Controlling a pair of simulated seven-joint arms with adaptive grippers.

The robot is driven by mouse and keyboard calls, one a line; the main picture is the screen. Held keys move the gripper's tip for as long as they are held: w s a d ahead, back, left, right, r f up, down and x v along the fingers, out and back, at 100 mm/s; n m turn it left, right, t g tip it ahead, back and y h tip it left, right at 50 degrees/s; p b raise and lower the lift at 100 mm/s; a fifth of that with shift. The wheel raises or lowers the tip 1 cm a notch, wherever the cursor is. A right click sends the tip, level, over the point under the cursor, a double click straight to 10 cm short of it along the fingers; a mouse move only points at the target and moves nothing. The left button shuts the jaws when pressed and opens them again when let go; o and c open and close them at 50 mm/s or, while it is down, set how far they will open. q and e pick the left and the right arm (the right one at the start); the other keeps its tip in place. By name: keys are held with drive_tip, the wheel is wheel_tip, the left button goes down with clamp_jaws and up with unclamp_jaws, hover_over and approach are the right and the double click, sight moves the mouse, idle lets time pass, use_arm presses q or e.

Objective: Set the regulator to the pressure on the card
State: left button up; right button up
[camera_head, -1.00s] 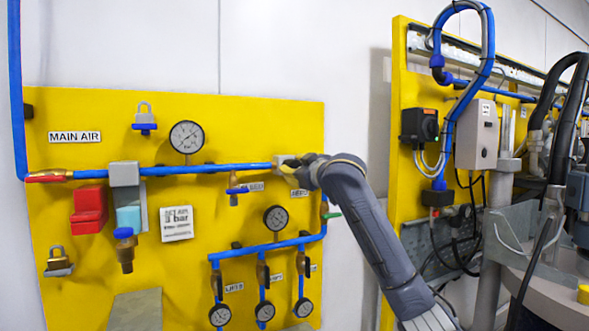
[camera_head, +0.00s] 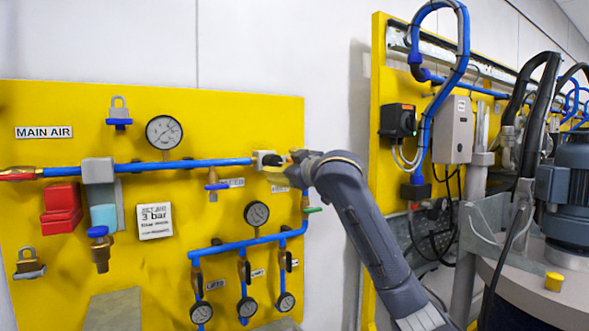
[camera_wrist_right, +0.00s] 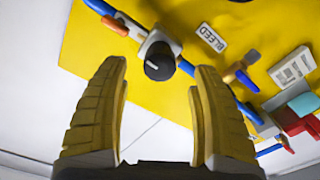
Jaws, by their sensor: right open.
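The regulator (camera_head: 265,159) is a pale block with a dark round knob at the right end of the blue pipe on the yellow panel. In the right wrist view its black knob (camera_wrist_right: 159,61) with a white mark faces me. The white card (camera_head: 154,220) reads "SET AIR 3 bar"; its smaller print is unreadable. My right gripper (camera_head: 282,166) is at the regulator's right side. In the right wrist view the yellow-padded right gripper (camera_wrist_right: 157,70) is open, its fingers apart with the knob seen between and beyond their tips. Contact is not visible. My left gripper is not in view.
A round gauge (camera_head: 164,132) sits above the blue pipe and another gauge (camera_head: 256,214) below; their readings are too small to tell. A BLEED label (camera_wrist_right: 212,38) and a blue-handled valve (camera_wrist_right: 240,72) are beside the regulator. A green-handled valve (camera_head: 312,210) is below my gripper.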

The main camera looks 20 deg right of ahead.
drive_tip(key=s+d, duration=0.1)
drive_tip(key=s, duration=0.5)
drive_tip(key=shift+s+d, duration=0.15)
drive_tip(key=shift+s, duration=0.2)
drive_tip(key=shift+f, duration=0.1)
